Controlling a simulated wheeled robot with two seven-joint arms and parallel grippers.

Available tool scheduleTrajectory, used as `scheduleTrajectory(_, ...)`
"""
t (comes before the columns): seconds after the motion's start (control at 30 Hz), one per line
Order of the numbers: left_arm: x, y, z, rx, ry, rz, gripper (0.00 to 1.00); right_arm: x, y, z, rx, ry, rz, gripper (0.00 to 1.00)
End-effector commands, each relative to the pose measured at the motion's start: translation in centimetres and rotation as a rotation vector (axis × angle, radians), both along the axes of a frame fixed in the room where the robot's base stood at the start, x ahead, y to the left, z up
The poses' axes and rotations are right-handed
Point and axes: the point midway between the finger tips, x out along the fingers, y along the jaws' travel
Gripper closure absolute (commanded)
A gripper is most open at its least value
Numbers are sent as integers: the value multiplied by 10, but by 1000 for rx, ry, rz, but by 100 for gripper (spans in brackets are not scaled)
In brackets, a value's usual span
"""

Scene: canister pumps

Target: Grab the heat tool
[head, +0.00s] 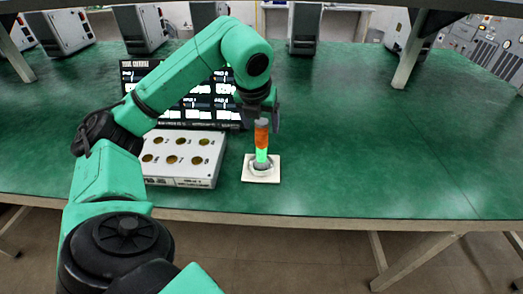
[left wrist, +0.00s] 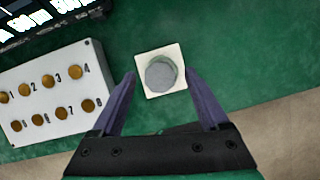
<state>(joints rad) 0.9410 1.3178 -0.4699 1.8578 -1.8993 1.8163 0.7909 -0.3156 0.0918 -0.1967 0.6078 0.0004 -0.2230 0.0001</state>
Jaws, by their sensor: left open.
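The heat tool, as I take it, is a slim upright piece with a grey top, an orange upper part and a bright green lower part (head: 261,140). It stands on a small white square base (head: 274,177) near the table's front edge. In the left wrist view its round grey top (left wrist: 161,74) shows over the white base (left wrist: 147,57). My left gripper (head: 264,118) is above it, pointing down, with the fingers open. In the left wrist view the fingertips (left wrist: 160,76) lie on either side of the tool's top. I cannot tell whether they touch it. My right gripper is not in view.
A white box with numbered brass-coloured round spots (head: 207,178) stands just left of the base. A black display panel (head: 128,85) stands behind it. The green table (head: 390,150) is clear to the right. Grey units (head: 305,28) stand along the back.

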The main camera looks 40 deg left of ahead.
Motion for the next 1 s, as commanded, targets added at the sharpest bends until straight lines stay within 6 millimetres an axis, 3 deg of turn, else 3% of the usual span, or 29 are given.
scheduleTrajectory(0.3,16,9,-48,0,3,-1,22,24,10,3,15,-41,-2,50)
scheduleTrajectory(0.53,19,9,-52,0,-1,-2,22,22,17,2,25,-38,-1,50)
scheduleTrajectory(0.57,18,9,-52,0,-1,-2,30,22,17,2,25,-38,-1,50)
scheduleTrajectory(0.73,18,9,-52,-1,-1,-3,95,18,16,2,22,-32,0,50)
scheduleTrajectory(0.77,18,9,-52,-1,-1,-3,100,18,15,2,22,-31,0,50)
scheduleTrajectory(1.0,18,9,-52,-1,-1,-3,100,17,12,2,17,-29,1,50)
